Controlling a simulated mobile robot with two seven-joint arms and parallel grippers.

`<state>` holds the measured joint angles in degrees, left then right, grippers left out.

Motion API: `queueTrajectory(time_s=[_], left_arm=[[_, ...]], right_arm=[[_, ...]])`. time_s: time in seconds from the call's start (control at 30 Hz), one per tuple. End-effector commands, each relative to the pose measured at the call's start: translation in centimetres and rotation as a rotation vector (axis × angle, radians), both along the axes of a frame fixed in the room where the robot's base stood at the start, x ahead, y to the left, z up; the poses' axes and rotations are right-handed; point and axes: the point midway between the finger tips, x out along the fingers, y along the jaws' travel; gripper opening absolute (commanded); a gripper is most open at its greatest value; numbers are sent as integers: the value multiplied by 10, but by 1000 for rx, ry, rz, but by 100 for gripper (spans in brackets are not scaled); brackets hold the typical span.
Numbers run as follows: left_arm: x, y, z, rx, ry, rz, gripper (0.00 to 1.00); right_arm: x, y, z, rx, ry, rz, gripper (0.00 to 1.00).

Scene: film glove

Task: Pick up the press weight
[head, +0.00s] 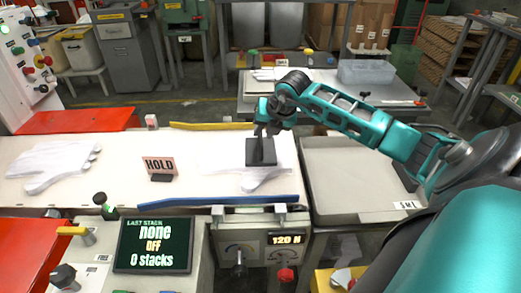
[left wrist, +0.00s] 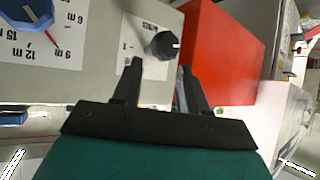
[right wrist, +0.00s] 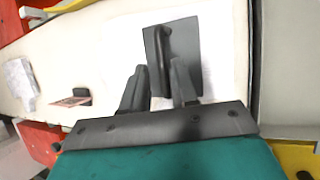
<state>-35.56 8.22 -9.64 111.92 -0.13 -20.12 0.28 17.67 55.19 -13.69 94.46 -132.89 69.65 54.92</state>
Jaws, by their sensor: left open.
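The press weight (head: 261,152) is a dark grey plate with an upright handle. It stands on a pale flat glove (head: 262,181) on the white bench belt. In the right wrist view the weight (right wrist: 188,46) lies just beyond my fingertips. My right gripper (head: 268,128) is above the weight, its fingers pointing down. In its wrist view the right gripper (right wrist: 160,72) is open, with the handle's near end seen between the fingertips; I cannot tell whether they touch. My left gripper (left wrist: 162,70) is open and empty, over a panel with a dark knob; it is out of the head view.
A HOLD sign (head: 160,167) and more gloves (head: 50,165) are left of the weight. A blue rail (head: 205,201) runs along the front edge and a yellow one (head: 222,126) along the back. A grey tray (head: 350,180) is at right. The control panel (head: 263,243) is in front.

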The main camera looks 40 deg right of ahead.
Motion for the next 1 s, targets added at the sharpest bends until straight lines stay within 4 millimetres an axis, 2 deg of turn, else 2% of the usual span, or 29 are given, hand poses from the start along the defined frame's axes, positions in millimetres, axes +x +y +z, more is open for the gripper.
queueTrajectory(time_s=[0.17,0.3,0.6,0.9,1.0], left_arm=[[0,0,0,-1,-1,-1,43],[0,-1,-2,-2,0,-1,43],[1,-2,0,-4,-3,-4,43],[1,-2,0,-4,-2,-4,43],[1,-2,0,-4,-2,-4,43]], right_arm=[[9,0,-28,4,3,-2,28],[17,-2,-40,3,1,-2,28],[20,-2,-44,1,1,0,28],[19,-2,-43,1,2,1,0],[19,-2,-43,1,2,1,0]])
